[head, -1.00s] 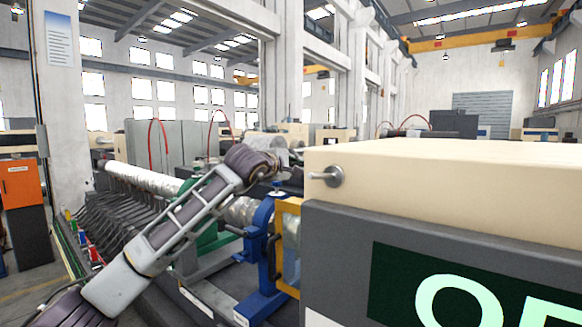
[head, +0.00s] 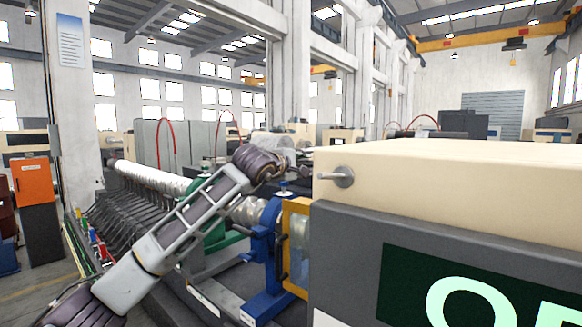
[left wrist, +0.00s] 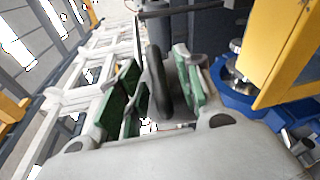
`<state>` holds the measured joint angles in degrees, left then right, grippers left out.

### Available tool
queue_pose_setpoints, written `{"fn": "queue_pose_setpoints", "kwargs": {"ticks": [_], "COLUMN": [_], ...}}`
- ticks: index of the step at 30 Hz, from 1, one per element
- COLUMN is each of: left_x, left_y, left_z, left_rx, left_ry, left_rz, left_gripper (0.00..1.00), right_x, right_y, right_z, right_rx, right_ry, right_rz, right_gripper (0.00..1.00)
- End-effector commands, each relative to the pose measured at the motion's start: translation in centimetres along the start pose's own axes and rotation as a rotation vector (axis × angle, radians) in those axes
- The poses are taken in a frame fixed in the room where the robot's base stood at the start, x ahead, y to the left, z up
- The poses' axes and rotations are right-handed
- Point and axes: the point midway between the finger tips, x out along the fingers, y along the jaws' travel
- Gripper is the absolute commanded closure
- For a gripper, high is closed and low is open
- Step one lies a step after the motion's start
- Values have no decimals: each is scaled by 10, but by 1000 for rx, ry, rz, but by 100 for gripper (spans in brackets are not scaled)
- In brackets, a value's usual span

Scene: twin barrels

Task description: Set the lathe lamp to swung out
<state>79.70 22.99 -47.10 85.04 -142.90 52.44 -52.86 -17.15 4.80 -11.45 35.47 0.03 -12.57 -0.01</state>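My left arm reaches from the lower left of the head view, its dark wrist (head: 258,163) beside the beige machine housing (head: 440,165). The gripper beyond the wrist is small and mostly hidden there. In the left wrist view my left gripper (left wrist: 162,85) has its green-padded fingers apart. A dark, rounded upright bar (left wrist: 160,82) shows between them; I cannot tell whether it is touched or is part of the lathe lamp. I cannot clearly make out the lamp in either view. A silver knob-like fitting (head: 340,177) sticks out of the housing's left end. My right gripper is not visible.
A blue stand (head: 264,255) and a yellow frame (head: 295,235) stand below my left wrist, close to the housing. The yellow part (left wrist: 283,55) is also near the fingers on the right in the left wrist view. An orange cabinet (head: 33,180) stands far left.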

Motion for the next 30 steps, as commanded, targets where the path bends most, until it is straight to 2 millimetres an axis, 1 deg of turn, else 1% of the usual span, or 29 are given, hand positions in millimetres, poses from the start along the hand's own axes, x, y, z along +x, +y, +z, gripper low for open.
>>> {"fn": "queue_pose_setpoints", "kwargs": {"ticks": [5, 11, 30], "left_x": [-8, -23, -88], "left_y": [0, 0, -1], "left_z": [-1, -1, -1], "left_rx": [0, 0, 0], "left_ry": [1, 0, 0], "left_rz": [0, 0, 0], "left_gripper": [65, 65, 65], "right_x": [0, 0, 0], "right_y": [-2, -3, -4], "right_z": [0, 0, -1], "right_rx": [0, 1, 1], "right_ry": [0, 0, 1], "right_rz": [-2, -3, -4], "right_gripper": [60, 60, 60]}}
